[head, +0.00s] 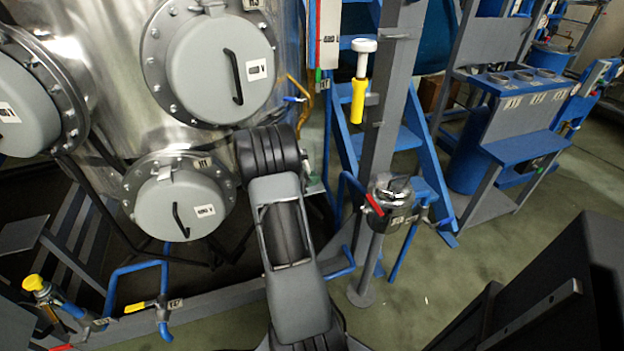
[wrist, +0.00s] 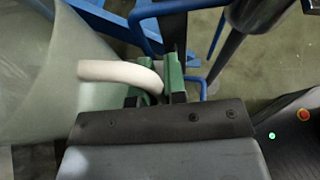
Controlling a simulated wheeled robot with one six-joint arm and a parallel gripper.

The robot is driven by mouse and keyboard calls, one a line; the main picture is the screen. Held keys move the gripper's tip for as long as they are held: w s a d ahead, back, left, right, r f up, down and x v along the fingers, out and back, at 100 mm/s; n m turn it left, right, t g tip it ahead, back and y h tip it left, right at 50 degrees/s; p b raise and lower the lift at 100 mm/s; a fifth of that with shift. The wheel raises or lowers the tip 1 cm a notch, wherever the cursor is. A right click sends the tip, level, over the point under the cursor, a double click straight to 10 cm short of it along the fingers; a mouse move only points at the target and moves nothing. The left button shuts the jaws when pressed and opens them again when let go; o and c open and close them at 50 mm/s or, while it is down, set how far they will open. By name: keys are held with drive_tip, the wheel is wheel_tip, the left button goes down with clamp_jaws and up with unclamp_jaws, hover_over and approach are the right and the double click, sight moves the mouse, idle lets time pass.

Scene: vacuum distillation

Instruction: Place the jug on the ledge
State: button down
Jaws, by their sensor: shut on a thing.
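The jug (wrist: 35,75) is a large, pale, translucent vessel at the left of the wrist view, partly cut off by the frame. Its white curved handle (wrist: 120,72) runs into my gripper (wrist: 157,88). The green fingers are shut on the handle, and the jug hangs beside them. In the head view my arm hides the gripper and nearly all of the jug. A flat blue ledge (head: 525,146) juts from a grey stand at the right of the head view, well apart from my arm; its top looks bare. I cannot tell whether this is the task's ledge.
A steel tank (head: 110,105) with round grey hatches stands close at the left. A grey post (head: 385,130) with a valve (head: 390,195) stands just right of my arm, with blue steps (head: 400,135) behind. Open green floor (head: 490,245) lies between post and stand.

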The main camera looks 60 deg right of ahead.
drive_tip(key=shift+f, duration=0.1)
drive_tip(key=c, duration=1.2)
unclamp_jaws()
drive_tip(key=shift+o, duration=0.2)
drive_tip(key=p+v, duration=0.2)
drive_tip(key=v, duration=1)
drive_tip(key=s+a+r+m+t+y, duration=0.2)
drive_tip(key=a+m+t+y, duration=0.1)
drive_tip(key=a, duration=0.7)
drive_tip(key=s+a+r+m+t+y, duration=0.3)
drive_tip(key=a+m+y, duration=0.2)
drive_tip(key=a, duration=0.6)
drive_tip(key=s+a+r+m+t+y, duration=0.2)
drive_tip(key=s+a+r+m+y, duration=0.1)
drive_tip(key=a, duration=0.8)
drive_tip(key=shift+a+m+t+y, duration=0.2)
drive_tip(key=shift+m+t+y, duration=0.2)
drive_tip(key=shift+m+y, duration=0.45)
drive_tip(key=shift+h, duration=0.25)
